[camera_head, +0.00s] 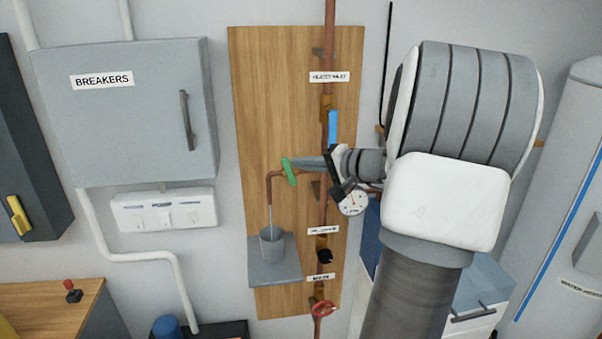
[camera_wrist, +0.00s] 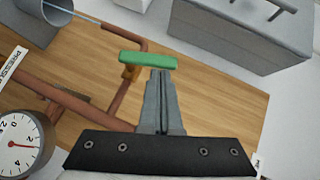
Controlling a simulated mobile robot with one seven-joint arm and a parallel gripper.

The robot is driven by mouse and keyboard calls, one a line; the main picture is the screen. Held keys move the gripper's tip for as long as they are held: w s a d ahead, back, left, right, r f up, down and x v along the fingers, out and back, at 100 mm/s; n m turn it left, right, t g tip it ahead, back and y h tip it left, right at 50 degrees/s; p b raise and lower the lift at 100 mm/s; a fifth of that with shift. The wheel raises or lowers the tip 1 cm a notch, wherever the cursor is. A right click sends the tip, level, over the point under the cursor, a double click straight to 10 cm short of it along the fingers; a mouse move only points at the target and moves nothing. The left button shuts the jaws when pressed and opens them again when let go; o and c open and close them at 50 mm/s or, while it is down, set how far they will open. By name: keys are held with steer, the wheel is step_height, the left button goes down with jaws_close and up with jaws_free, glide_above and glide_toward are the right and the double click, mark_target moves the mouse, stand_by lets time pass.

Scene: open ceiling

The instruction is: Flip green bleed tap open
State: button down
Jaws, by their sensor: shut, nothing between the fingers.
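The green bleed tap handle (camera_head: 289,171) sits on a short copper branch pipe (camera_head: 276,174) on the wooden board. In the wrist view the green handle (camera_wrist: 148,60) lies crosswise over the pipe and its brass body. My gripper (camera_head: 297,163) is shut and empty, its tips right at the handle's right side. In the wrist view my gripper's fingertips (camera_wrist: 160,74) meet the handle's near edge toward its right end; I cannot tell whether they touch. A thin pale-blue stream (camera_head: 271,221) runs from the spout into a grey cup (camera_head: 272,245).
The cup stands on a grey shelf (camera_head: 262,275). The breaker box (camera_head: 125,110) is left of the board.

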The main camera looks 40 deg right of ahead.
steer(key=a+n+g+h+b, duration=0.1)
steer(key=b, duration=0.1)
steer(key=w+a+n+g+h+b, duration=0.1)
steer(key=n+g+b, duration=0.1)
steer(key=shift+w+a+r+h, duration=0.15)
steer(key=shift+w+a+h, duration=0.15)
steer(key=shift+h, duration=0.1)
steer(key=shift+w+a+f+n+g+h+b, duration=0.5)
steer(key=shift+a+g+h+b, duration=0.1)
steer(key=shift+a+b, duration=0.2)
steer(key=shift+w+a+f+n+g+h+b, duration=0.4)
steer(key=shift+w+a+f+g+h+b, duration=0.1)
steer(key=shift+a+h+b, duration=0.25)
